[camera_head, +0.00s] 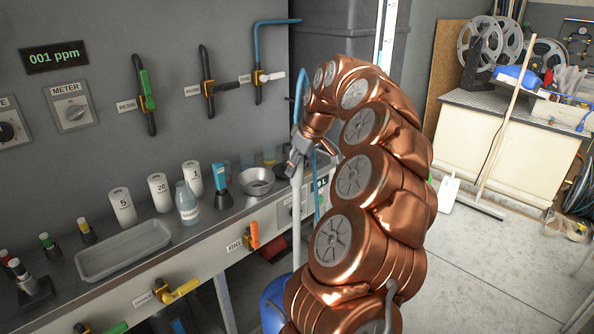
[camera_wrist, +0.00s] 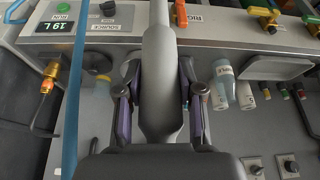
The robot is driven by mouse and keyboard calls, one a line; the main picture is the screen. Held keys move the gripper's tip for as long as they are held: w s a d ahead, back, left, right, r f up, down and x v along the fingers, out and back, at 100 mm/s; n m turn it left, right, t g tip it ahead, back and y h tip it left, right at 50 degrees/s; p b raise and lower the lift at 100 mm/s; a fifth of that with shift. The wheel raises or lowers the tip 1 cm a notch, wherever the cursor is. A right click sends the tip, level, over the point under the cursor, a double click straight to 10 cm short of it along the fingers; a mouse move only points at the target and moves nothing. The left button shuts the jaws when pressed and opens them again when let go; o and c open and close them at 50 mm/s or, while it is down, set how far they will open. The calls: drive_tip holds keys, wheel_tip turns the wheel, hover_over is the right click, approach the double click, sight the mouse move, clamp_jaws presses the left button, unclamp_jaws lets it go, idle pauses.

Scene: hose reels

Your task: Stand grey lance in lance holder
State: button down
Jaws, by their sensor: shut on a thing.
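My gripper (camera_head: 301,150) is at the end of my copper arm, beside the bench front. In the wrist view its two dark fingers (camera_wrist: 158,118) are shut on the grey lance (camera_wrist: 160,75), one on each side of its thick body. In the head view the lance's pale shaft (camera_head: 297,215) hangs roughly upright below my gripper, in front of the bench. Its lower end is hidden or unclear behind my arm. I cannot clearly make out the lance holder in either view.
A blue container (camera_head: 274,302) stands low by the bench. A metal bowl (camera_head: 257,182), a blue-labelled bottle (camera_head: 187,205) and a grey tray (camera_head: 124,252) are on the bench. A blue hose (camera_wrist: 75,90) runs near my gripper.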

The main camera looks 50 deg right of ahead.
drive_tip(key=shift+r+p, duration=1.35)
drive_tip(key=shift+r, duration=1.9)
